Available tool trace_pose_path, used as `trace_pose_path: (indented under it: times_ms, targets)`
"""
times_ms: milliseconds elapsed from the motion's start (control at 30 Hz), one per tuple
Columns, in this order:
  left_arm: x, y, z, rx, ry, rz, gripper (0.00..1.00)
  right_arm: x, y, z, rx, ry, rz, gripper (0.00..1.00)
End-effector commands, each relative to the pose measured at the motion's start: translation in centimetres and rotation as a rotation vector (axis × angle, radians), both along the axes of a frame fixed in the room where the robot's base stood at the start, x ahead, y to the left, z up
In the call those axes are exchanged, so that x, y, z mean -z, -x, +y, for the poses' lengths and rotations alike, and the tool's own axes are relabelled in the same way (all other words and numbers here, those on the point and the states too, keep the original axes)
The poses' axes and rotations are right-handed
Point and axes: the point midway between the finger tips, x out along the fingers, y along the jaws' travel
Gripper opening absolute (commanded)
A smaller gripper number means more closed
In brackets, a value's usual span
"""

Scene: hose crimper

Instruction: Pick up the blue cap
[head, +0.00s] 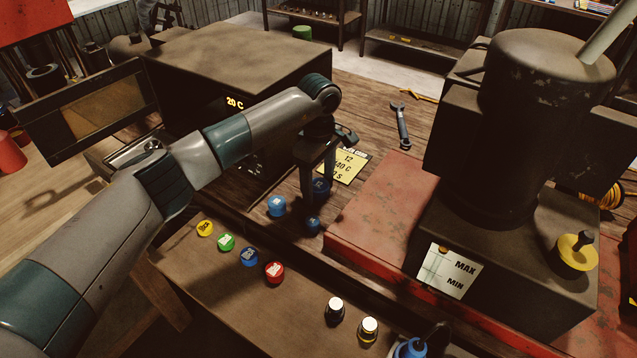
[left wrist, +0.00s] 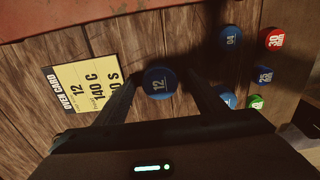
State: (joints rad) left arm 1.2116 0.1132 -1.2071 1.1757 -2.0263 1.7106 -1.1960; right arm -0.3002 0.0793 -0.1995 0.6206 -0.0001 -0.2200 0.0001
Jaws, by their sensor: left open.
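Several blue caps are in view. One blue cap marked 12 (head: 321,187) stands on the wooden bench under my left gripper (head: 317,176). In the left wrist view this cap (left wrist: 158,83) sits between the two open fingers, with a gap on each side. A second blue cap (head: 276,206) is left of it and a third (head: 313,225) is nearer the front; the third reads 04 (left wrist: 231,37). Another blue cap (head: 249,256) is in the front row of coloured caps. My left gripper points down and is empty. My right gripper is not seen.
A yellow oven card (head: 346,165) lies beside the gripper. The oven (head: 235,65) stands behind my left arm. A red base plate (head: 385,205) with a dark machine (head: 520,130) is on the right. Yellow (head: 205,228), green (head: 226,242) and red (head: 274,271) caps line the front ledge.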

Motion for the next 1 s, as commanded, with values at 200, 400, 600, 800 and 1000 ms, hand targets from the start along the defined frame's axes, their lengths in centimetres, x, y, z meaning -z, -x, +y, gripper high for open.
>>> trace_pose_path:
  times_ms: [200,400,600,800,1000]
  targets:
    - [0.06,-0.04,0.00,0.000,0.001,-0.001,0.64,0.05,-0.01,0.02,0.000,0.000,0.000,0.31]
    - [0.04,-0.03,0.01,0.000,0.001,-0.001,0.64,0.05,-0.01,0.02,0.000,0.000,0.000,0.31]
    - [0.03,-0.03,0.01,0.000,0.001,-0.001,0.26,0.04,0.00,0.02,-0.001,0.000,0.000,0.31]
    - [0.02,-0.05,0.02,0.000,0.000,-0.001,0.23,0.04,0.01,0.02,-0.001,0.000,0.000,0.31]
    - [-0.12,-0.06,0.02,0.000,0.000,-0.002,0.22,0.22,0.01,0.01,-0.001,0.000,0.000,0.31]
